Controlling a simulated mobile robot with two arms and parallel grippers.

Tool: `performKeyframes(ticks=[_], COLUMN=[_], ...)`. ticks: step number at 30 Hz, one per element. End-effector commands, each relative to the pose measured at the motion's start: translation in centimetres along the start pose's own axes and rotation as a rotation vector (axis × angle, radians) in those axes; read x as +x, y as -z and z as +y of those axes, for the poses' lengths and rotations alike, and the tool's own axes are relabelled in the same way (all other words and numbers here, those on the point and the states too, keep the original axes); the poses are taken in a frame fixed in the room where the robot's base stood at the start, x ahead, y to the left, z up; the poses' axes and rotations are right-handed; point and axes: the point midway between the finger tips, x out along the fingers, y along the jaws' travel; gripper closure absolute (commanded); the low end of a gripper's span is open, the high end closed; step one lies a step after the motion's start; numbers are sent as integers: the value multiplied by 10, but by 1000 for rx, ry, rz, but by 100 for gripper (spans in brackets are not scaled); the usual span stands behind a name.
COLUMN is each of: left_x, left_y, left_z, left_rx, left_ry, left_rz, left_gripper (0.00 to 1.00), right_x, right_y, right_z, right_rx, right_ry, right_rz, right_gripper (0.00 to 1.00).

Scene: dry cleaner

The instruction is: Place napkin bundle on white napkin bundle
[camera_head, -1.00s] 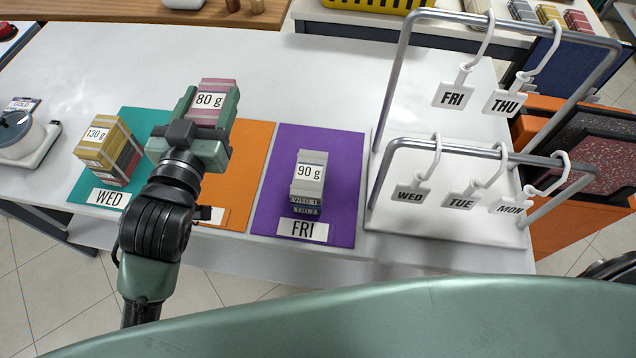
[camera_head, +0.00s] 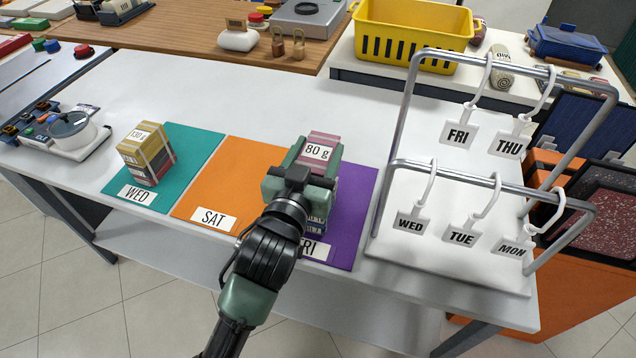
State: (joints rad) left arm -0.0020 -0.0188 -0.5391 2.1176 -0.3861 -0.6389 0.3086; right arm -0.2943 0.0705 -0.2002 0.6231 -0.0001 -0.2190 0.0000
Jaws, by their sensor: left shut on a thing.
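My left gripper (camera_head: 302,180) is shut on a pink napkin bundle (camera_head: 320,147) with an "80 g" label. It holds the bundle over the left part of the purple FRI mat (camera_head: 357,205). The white napkin bundle on that mat is mostly hidden behind my gripper; only a dark printed lower part (camera_head: 316,223) shows below the jaws. I cannot tell whether the pink bundle touches it. My right gripper is not in view.
A yellow bundle stack (camera_head: 147,152) stands on the teal WED mat (camera_head: 196,145). The orange SAT mat (camera_head: 235,170) is bare. A metal rack (camera_head: 400,110) with hanging day tags stands close on the right. A scale-like device (camera_head: 72,130) sits at the left.

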Motion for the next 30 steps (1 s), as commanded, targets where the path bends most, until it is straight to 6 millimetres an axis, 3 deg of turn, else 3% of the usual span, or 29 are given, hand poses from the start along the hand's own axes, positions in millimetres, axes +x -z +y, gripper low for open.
performKeyframes(ticks=[3,10,16,30], left_x=[1,2,4,4], left_y=[-25,-45,-75,-85], left_z=[0,0,0,0], left_rx=[0,-1,-1,-1], left_ry=[0,1,1,0], left_rz=[-2,0,0,1], left_gripper=[86,86,86,86], right_x=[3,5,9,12], right_y=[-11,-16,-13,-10], right_z=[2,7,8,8], right_rx=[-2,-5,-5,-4], right_ry=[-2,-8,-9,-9], right_rz=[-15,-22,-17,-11], right_gripper=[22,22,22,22])
